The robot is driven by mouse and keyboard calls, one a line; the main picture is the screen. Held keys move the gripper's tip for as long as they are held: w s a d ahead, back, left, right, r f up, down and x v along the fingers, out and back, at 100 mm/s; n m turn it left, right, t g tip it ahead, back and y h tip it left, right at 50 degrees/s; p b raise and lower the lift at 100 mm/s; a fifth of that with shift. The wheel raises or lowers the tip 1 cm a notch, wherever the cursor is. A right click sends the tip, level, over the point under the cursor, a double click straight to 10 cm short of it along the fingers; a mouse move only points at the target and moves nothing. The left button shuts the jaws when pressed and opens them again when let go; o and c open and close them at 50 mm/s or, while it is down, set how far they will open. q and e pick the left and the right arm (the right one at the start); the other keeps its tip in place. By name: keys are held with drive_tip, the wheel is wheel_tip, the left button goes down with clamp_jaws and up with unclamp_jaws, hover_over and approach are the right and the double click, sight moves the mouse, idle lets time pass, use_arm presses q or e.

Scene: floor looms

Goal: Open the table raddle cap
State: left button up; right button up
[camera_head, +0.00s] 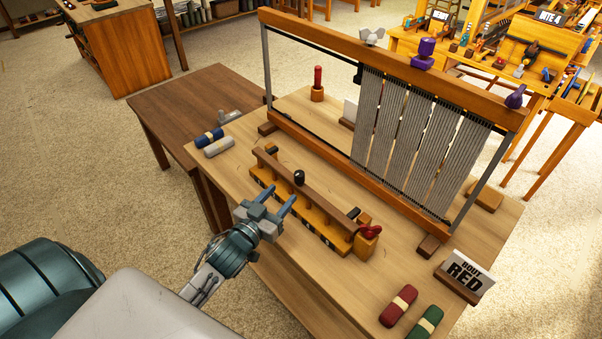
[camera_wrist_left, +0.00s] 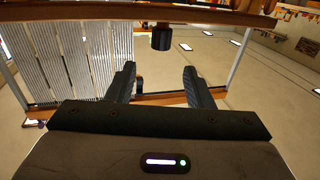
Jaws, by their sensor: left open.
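The table raddle (camera_head: 318,222) is a low yellow-and-black strip on the wooden table, in the head view. Its cap is a long brown bar (camera_head: 325,197) lying along the top, with a black knob (camera_head: 299,177) near the middle. A red clasp-like piece (camera_head: 370,231) sits at the right end. The cap looks closed. My left gripper (camera_head: 277,201) is open and empty, at the near side of the raddle, with its fingers pointing toward the cap. In the left wrist view the open fingers (camera_wrist_left: 162,84) show below a dark cylindrical piece (camera_wrist_left: 162,39), apart from it. My right gripper is out of view.
A loom frame with grey warp strips (camera_head: 410,130) stands behind the raddle. Blue and grey rolls (camera_head: 213,142) lie at the left, red and green rolls (camera_head: 410,310) at the near right.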

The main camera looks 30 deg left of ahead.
sight(296, 177)
use_arm(q)
drive_tip(key=w, duration=1)
drive_tip(key=shift+d+b, duration=0.3)
drive_tip(key=shift+d, duration=0.05)
clamp_jaws()
